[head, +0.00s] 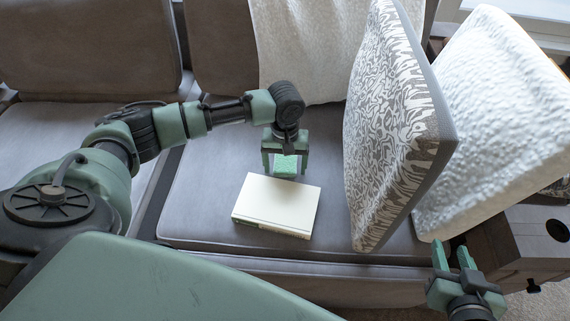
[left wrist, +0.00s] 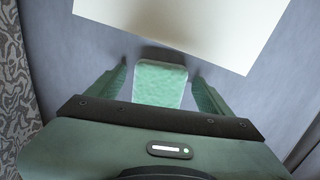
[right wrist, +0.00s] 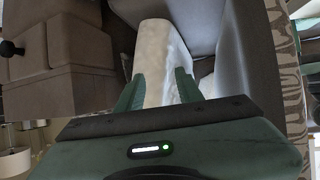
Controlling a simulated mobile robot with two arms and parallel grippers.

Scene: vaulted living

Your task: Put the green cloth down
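The green cloth (head: 286,163) is a small, pale green folded piece over the grey sofa seat, just behind the cream book. In the left wrist view the cloth (left wrist: 160,84) lies between my left fingers, with a gap on each side. My left gripper (head: 285,173) points down around the cloth, its fingers spread and not touching it. Whether the cloth rests fully on the seat is hard to tell. My right gripper (head: 453,252) is open and empty by the sofa's right end, away from the cloth; its spread fingers show in the right wrist view (right wrist: 158,88).
A cream book (head: 277,204) lies on the seat in front of the cloth. A patterned cushion (head: 388,130) and a white cushion (head: 495,115) stand to the right. A pale throw (head: 308,50) hangs over the backrest. The seat (head: 215,170) left of the book is clear.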

